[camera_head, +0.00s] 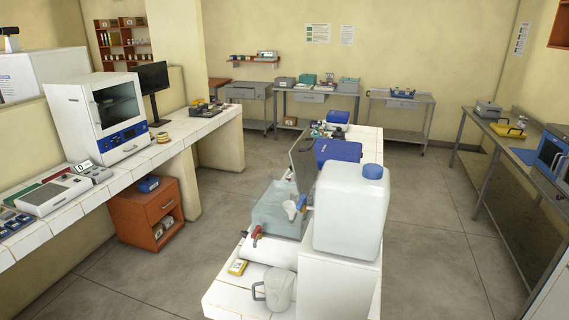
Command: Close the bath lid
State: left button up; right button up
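What looks like the bath (272,213) is a pale grey-blue basin on the white tiled island bench, left of a large white jug. A dark grey panel (302,158), apparently its lid, stands upright at the bath's far right side, so the bath looks open. The jug hides part of the bath's right side and the panel's lower edge. A small white item (290,208) shows at the bath's right edge. Neither of my grippers is in view.
The white jug (350,212) with a blue cap stands on a white block at the bench's near right. A blue box (338,151) is behind. Floor (195,245) is clear to the left.

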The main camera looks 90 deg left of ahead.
aim_at(302, 158)
jog(key=u, duration=2.05)
